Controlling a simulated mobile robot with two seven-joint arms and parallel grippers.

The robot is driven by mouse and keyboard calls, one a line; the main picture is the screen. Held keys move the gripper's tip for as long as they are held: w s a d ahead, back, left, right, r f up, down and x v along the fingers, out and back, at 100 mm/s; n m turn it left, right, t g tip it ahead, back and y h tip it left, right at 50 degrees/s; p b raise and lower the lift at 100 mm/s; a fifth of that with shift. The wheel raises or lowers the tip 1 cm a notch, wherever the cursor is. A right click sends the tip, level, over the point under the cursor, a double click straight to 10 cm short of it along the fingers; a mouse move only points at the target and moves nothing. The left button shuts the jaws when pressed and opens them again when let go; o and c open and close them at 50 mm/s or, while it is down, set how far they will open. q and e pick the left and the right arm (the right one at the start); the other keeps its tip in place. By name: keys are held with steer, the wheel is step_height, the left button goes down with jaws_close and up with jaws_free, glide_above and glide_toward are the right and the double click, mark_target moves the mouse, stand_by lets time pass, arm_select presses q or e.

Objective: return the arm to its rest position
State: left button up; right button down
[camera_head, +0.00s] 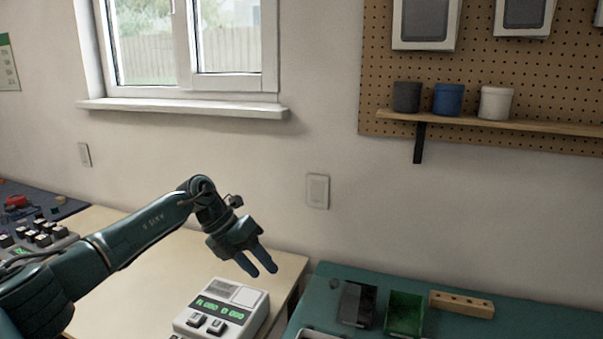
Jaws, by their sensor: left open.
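My left arm (140,228) comes in from the left and reaches over the light wooden table. It is dark green and bent at the wrist. My left gripper (262,273) is open and empty, with its fingers pointing down and to the right. It is above the table near its right edge, behind a white device (221,309) with green displays and dark keys. The right gripper is not in view.
A green worktop (450,310) to the right bears a dark box (357,303), a green open bin (404,313) and a wooden block with holes (461,304). A shelf (540,126) with cups hangs on pegboard. The wooden table (165,268) has clear room.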

arm_select(q)
steer(key=s+d+f+n+t+h, duration=0.3)
steer(key=s+d+n+h, duration=0.25)
steer(key=d, duration=0.25)
steer(key=s+d+f+n+t+h, duration=0.25)
steer(key=s+d+n+h, duration=0.25)
steer(key=s+d+h, duration=0.25)
steer(key=s+a+f+n+t+y, duration=0.2)
steer(key=s+a+f+n+y, duration=0.6)
steer(key=n, duration=0.5)
steer(key=s+a+f+n+t+y+p, duration=0.1)
steer(key=s+a+f+n+t+y, duration=0.2)
steer(key=s+a+f+n+y, duration=0.5)
steer(key=s+a+f+n, duration=0.2)
steer(key=a+n, duration=0.2)
steer(key=n, duration=0.2)
steer(key=shift+s+a+f+y, duration=0.15)
steer(key=shift+s+a+y, duration=0.05)
steer(key=shift+s+y, duration=0.1)
